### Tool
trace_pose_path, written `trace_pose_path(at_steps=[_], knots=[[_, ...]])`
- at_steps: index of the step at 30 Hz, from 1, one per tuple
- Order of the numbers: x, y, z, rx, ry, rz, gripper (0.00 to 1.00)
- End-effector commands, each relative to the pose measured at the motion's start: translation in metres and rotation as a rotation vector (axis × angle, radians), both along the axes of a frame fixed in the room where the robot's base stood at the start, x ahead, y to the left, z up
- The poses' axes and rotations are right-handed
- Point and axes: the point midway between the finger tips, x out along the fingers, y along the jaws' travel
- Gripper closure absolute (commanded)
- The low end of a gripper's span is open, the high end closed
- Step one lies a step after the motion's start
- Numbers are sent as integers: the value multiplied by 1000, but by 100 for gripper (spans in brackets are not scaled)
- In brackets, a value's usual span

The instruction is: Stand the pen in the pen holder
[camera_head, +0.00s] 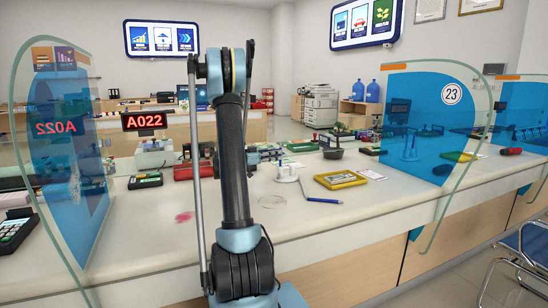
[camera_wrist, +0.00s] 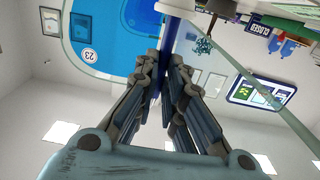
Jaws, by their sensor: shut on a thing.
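In the wrist view my gripper (camera_wrist: 165,65) has its fingers drawn together on a slim dark blue thing (camera_wrist: 166,112), which looks like the pen. It runs lengthwise between the fingers; its far end is unclear. In the head view I cannot make out the gripper or the held pen; my arm stands in front. A small white holder (camera_head: 287,175) with a thin blue upright piece stands on the counter, right of my arm. A blue pen-like thing (camera_head: 320,200) lies flat on the counter in front of it, apart from the gripper.
A yellow tray (camera_head: 340,180) lies right of the holder, with a small potted tree (camera_head: 334,145) behind. Clear screens with blue panels stand at left (camera_head: 75,150) and right (camera_head: 430,120).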

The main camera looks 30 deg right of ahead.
Motion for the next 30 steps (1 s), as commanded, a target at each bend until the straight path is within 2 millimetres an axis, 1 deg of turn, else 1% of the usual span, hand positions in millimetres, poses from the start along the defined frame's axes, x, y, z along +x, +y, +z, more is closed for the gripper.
trace_pose_path(at_steps=[2,3,6,16,20,23,30], knots=[[0,0,0,0,0,0,100],[0,0,0,0,0,0,88],[0,0,0,0,0,0,67],[0,1,0,0,0,1,67],[1,8,0,0,0,1,67],[3,20,0,0,0,4,67],[7,64,0,0,1,4,67]])
